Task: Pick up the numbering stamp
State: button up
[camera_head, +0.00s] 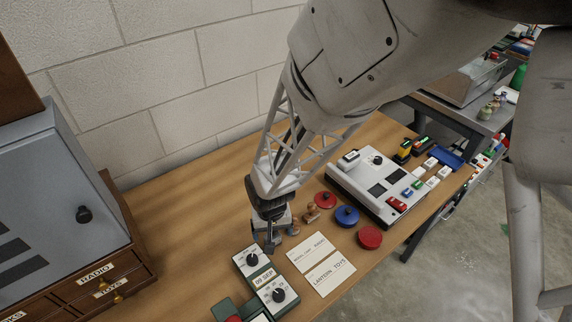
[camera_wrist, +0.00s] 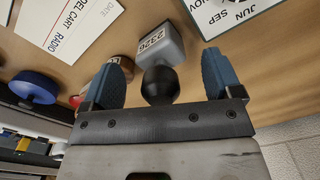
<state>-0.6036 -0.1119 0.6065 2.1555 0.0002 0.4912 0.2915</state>
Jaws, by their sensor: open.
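The numbering stamp (camera_wrist: 162,42) shows in the wrist view as a grey block with a white label reading 2326 and a round black knob. My gripper (camera_wrist: 163,72) is open, with one blue finger on each side of the stamp. The black knob lies between the fingers, close to the palm, with gaps visible on both sides. In the head view my gripper (camera_head: 272,228) is low over the wooden table and largely hides the stamp.
A wooden-handled stamp (camera_head: 312,213) stands close right of my gripper. Red (camera_head: 326,199) and blue (camera_head: 347,216) round pads lie beyond it. Cards (camera_head: 321,264) and a dial box (camera_head: 252,260) lie in front. Bare tabletop (camera_head: 190,225) is to the left.

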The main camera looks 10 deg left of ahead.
jog(key=shift+f, duration=0.7)
jog(key=c, duration=0.9)
